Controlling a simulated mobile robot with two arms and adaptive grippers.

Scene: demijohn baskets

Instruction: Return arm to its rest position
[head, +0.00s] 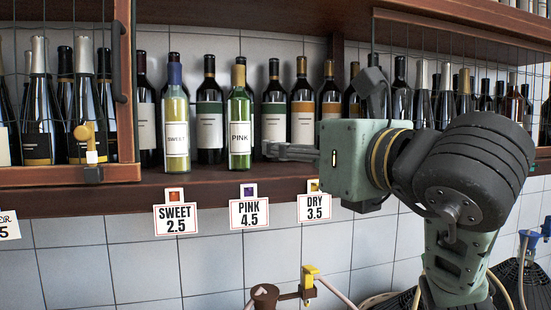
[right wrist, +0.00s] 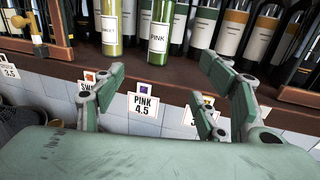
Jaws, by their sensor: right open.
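My right arm reaches in from the right in the head view, its gripper (head: 268,150) at the front of the wooden shelf, just right of the PINK bottle (head: 240,118). In the right wrist view the fingers of this gripper (right wrist: 160,83) are spread wide with nothing between them. The PINK bottle also shows there (right wrist: 160,35), upright on the shelf beyond the fingers and apart from them. The SWEET bottle (head: 176,125) stands upright to its left. My left gripper is in neither view.
The shelf (head: 110,200) holds rows of dark bottles behind. Price tags SWEET 2.5 (head: 175,220), PINK 4.5 (head: 249,214) and DRY 3.5 (head: 314,207) hang on its front edge. A wire door (head: 70,175) is at left. A brown-and-yellow tap (head: 308,283) and basketed demijohns (head: 520,280) are below.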

